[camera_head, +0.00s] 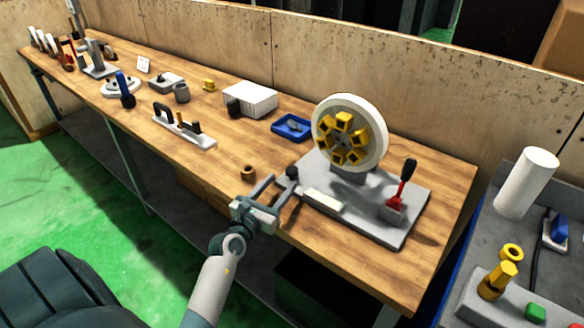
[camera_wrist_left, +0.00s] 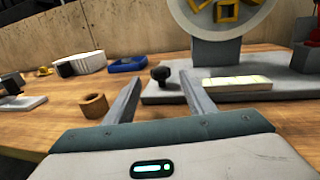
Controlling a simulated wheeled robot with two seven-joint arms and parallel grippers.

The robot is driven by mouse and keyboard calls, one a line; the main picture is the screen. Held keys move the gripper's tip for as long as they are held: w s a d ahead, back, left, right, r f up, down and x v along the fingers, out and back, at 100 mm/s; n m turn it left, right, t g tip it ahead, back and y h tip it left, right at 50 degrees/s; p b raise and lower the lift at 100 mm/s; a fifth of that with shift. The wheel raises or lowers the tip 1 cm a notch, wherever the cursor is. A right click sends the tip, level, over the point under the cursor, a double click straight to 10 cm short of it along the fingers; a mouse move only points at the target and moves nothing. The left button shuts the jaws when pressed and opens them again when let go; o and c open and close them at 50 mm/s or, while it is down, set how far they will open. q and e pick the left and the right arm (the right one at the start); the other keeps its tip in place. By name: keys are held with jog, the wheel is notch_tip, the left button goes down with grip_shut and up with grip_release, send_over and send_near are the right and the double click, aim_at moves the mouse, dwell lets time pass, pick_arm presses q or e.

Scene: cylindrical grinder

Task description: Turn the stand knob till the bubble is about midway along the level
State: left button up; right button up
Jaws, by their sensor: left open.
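The wheel stand has a grey base plate (camera_head: 405,228) carrying a pale wheel (camera_head: 376,113) with yellow blocks around its hub. The black stand knob (camera_head: 291,172) is at the plate's left corner. A cream bar (camera_head: 324,200), apparently the level, lies along the plate's front; I cannot make out its bubble. My left gripper (camera_head: 281,182) is open and empty, reaching toward the knob. In the left wrist view the knob (camera_wrist_left: 160,73) appears between the fingertips (camera_wrist_left: 161,80), with gaps on both sides. The level (camera_wrist_left: 236,84) is right of the fingers. My right gripper is not in view.
A small brown ring (camera_head: 248,172) stands on the wooden table left of my gripper. A red-and-black lever (camera_head: 402,187) rises at the plate's right. A blue tray (camera_head: 291,127) and a white box (camera_head: 250,97) stand behind. Bare table lies in front of the plate.

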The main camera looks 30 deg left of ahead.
aim_at(288, 173)
pick_arm(q)
jog(key=w, duration=0.7)
jog(key=shift+a+p, duration=0.35)
jog(key=shift+w, duration=0.6)
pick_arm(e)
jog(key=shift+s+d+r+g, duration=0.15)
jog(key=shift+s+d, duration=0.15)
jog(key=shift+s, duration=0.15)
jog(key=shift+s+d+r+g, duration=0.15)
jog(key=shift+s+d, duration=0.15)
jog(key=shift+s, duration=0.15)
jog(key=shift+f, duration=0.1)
pick_arm(q)
jog(key=c, duration=1.1)
jog(key=shift+o, duration=0.2)
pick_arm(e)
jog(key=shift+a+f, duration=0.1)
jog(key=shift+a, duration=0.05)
